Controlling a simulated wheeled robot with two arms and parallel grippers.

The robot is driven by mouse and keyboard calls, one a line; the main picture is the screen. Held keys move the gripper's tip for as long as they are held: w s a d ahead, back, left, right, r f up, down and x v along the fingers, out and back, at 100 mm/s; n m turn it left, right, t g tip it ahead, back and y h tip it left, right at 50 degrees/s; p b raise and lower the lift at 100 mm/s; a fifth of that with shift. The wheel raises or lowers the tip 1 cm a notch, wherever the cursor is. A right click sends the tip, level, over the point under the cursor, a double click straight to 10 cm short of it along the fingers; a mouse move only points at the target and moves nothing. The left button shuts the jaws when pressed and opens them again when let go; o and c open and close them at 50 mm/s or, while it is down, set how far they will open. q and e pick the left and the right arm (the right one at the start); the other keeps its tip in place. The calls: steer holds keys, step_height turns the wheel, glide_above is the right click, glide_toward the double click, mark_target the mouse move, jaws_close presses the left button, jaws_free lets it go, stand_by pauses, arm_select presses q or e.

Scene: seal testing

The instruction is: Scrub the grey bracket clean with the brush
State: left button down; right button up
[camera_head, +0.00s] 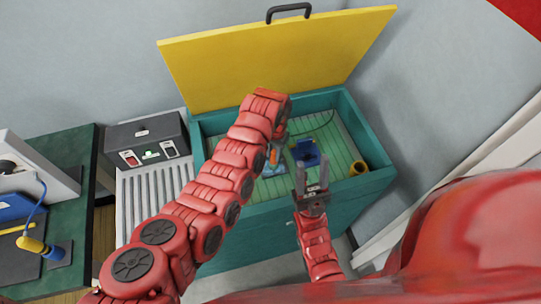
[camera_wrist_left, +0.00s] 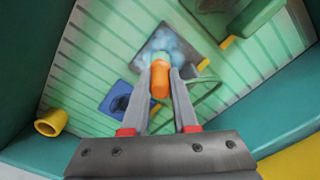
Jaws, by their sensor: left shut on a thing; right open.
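My left gripper (camera_wrist_left: 160,85) is shut on the orange handle of the brush (camera_wrist_left: 160,78). The brush points down into the open teal tank; its bristles are hidden in pale blue suds. The suds lie on a grey flat piece, which looks like the grey bracket (camera_wrist_left: 194,60), on the tank floor. The brush end appears to touch or nearly touch it. In the head view, my left forearm covers part of this spot, and the orange handle (camera_head: 275,157) shows beside it. My right gripper (camera_head: 311,177) is open and empty above the tank's front edge.
The teal tank (camera_head: 335,205) has a raised yellow lid (camera_head: 275,60) and a ribbed green floor. A blue part (camera_head: 306,152) and a yellow cylinder (camera_head: 358,168) are inside, right of the brush. A control box (camera_head: 147,143) and a ribbed grey surface (camera_head: 150,190) stand left.

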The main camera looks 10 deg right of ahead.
arm_select(q)
steer(key=shift+d+f+b, duration=0.25)
steer(key=shift+d+b, duration=0.75)
steer(key=shift+b, duration=0.5)
steer(key=shift+d+r+b, duration=0.25)
steer(key=shift+d+b, duration=0.3)
steer(key=shift+b, duration=0.05)
steer(key=shift+r, duration=0.1)
steer(key=shift+r+p, duration=0.35)
steer(key=shift+r, duration=0.1)
step_height(320, 180, up, 6)
steer(key=p, duration=0.1)
